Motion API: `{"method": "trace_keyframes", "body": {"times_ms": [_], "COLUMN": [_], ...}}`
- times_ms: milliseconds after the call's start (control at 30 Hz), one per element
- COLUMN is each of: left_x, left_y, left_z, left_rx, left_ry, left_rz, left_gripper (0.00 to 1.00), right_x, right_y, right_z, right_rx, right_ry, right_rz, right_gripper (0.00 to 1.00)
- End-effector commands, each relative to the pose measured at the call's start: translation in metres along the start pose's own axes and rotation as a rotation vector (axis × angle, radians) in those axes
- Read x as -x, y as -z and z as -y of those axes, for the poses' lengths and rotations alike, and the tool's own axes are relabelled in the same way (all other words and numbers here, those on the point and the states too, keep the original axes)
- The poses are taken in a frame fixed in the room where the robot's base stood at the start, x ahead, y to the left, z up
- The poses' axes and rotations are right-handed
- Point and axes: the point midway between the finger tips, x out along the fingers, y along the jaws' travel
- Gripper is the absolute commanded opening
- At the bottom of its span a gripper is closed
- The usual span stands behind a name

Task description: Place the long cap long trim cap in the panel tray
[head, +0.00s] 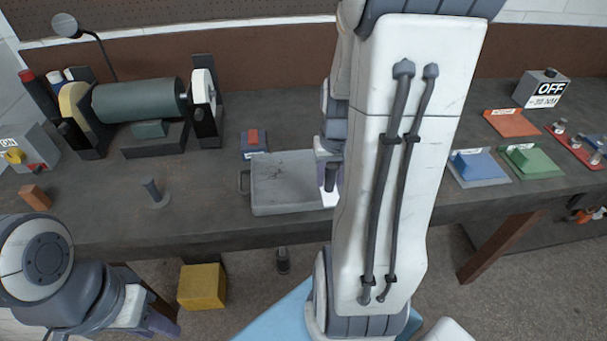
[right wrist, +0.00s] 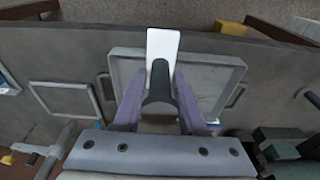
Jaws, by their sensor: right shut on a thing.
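The panel tray (head: 285,207) is a shallow grey tray with side handles on the middle of the bench; it also shows in the right wrist view (right wrist: 228,62). My right gripper (right wrist: 160,92) is over the tray, its purple fingers closed on the dark grip of a white, long, flat piece (right wrist: 163,45), which I take as the long trim cap. In the head view the white end (head: 330,198) shows at the tray's right side. I cannot tell whether it touches the tray. My left gripper (head: 150,322) is low at the bottom left, away from the bench; its opening is unclear.
My right arm hides the bench right of the tray. A roller machine (head: 138,100) stands back left, with a small post (head: 155,192) before it. Blue (head: 478,165) and green (head: 530,160) blocks lie right. A yellow box (head: 202,287) is below the bench.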

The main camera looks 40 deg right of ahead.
Motion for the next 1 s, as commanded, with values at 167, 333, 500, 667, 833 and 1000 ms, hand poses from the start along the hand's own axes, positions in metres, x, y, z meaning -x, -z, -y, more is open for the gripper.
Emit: {"method": "trace_keyframes", "body": {"times_ms": [167,333,500,667,833,1000], "left_x": [0.008,0.016,0.022,0.024,0.031,0.034], "left_y": [0.0,0.001,0.001,0.001,0.002,0.002], "left_z": [-0.001,-0.001,-0.002,-0.002,-0.002,-0.003], "left_rx": [0.0,0.001,0.001,0.001,0.002,0.002], "left_ry": [0.0,0.0,0.0,0.0,0.0,0.0], "left_rz": [0.0,0.0,0.0,0.0,0.0,0.0], "left_gripper": [0.35,0.35,0.35,0.35,0.35,0.35], "right_x": [-0.026,-0.05,-0.069,-0.078,-0.099,-0.116], "right_y": [0.031,0.063,0.086,0.094,0.089,0.088], "right_z": [0.011,0.015,0.017,0.016,0.015,0.015], "right_rx": [0.016,0.019,0.018,0.016,0.015,0.013], "right_ry": [0.003,0.003,0.003,0.003,0.002,0.002], "right_rz": [0.006,0.003,0.0,0.0,0.006,0.001], "right_gripper": [0.0,0.0,0.0,0.0,0.0,0.0]}}
